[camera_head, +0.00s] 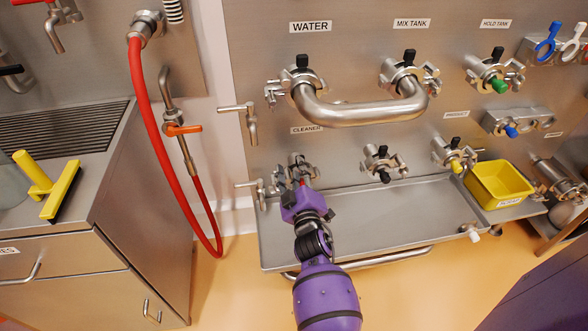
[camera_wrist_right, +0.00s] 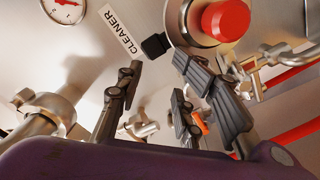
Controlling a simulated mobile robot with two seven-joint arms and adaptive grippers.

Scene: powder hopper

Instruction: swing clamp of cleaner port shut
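The cleaner port (camera_head: 297,162) is on the steel panel below the CLEANER label, partly hidden behind my right gripper (camera_head: 302,188). In the right wrist view the port shows a red round cap (camera_wrist_right: 226,20) in a metal ring. The clamp's black knob (camera_wrist_right: 155,45) sticks out beside that ring. My right gripper (camera_wrist_right: 158,64) has its dark fingers spread apart just in front of the port, with nothing seen held between them. Whether the fingers touch the clamp, and how far the clamp is swung, I cannot tell. My left gripper is not in view.
A bent steel pipe (camera_head: 362,113) joins the water and mix tank ports above. A small tap (camera_head: 251,190) stands close left of the cleaner port. A steel tray (camera_head: 345,240) lies below. A yellow bin (camera_head: 498,187) sits right; a red hose (camera_head: 147,95) hangs left.

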